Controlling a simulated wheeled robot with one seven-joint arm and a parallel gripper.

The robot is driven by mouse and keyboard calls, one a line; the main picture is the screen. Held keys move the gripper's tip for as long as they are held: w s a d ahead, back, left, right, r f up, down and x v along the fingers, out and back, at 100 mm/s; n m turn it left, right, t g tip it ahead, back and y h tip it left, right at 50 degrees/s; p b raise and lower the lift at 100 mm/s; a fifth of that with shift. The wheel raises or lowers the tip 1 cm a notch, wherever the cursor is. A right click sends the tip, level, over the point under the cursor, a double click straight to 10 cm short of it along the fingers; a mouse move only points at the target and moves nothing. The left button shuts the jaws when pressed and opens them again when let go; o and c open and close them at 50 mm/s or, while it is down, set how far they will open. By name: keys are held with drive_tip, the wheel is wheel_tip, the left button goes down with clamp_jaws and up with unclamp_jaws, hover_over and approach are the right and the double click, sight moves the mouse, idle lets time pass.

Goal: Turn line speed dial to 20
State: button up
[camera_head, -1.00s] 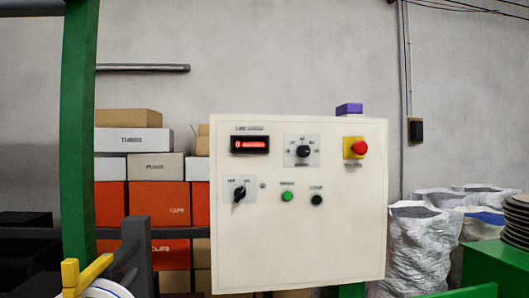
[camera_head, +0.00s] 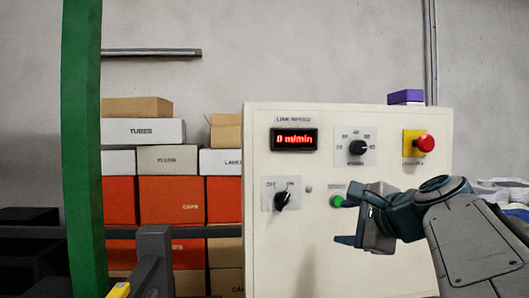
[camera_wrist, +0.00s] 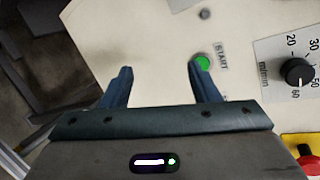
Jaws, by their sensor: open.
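The line speed dial (camera_head: 358,147) is a black round knob on a white plate in the upper right part of the control panel (camera_head: 330,262). In the wrist view the dial (camera_wrist: 297,72) is at the right, its light mark apparently toward the 60 label. The red display (camera_head: 295,139) reads 0 m/min. My gripper (camera_head: 345,221) is open and empty, in front of the panel, below the dial and not touching it. Its two fingers (camera_wrist: 160,70) point toward the panel in the wrist view. The stop button is hidden behind my gripper.
The green start button (camera_head: 337,201) is close to my upper finger in the picture. A black off/on switch (camera_head: 282,200) is at lower left. The red emergency stop (camera_head: 425,143) is right of the dial. A purple box (camera_head: 405,97) sits on top of the panel.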

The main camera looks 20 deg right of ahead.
sight(361, 147)
drive_tip(key=s+d+r+m+t+h, duration=0.2)
drive_tip(key=s+d+r+m, duration=0.15)
drive_tip(key=r, duration=0.35)
drive_tip(key=s+d+r+m+t+h, duration=0.1)
drive_tip(key=s+d+r+m+t, duration=0.1)
drive_tip(key=d+r+m, duration=0.3)
drive_tip(key=w+p, duration=0.1)
drive_tip(key=w, duration=0.3)
drive_tip(key=w+d+r+n+p, duration=0.1)
drive_tip(key=w, duration=0.4)
drive_tip(key=w+n+p, duration=0.1)
drive_tip(key=w, duration=0.3)
drive_tip(key=shift+w+d+r, duration=0.25)
drive_tip(key=shift+w+d, duration=0.1)
drive_tip(key=c, duration=1)
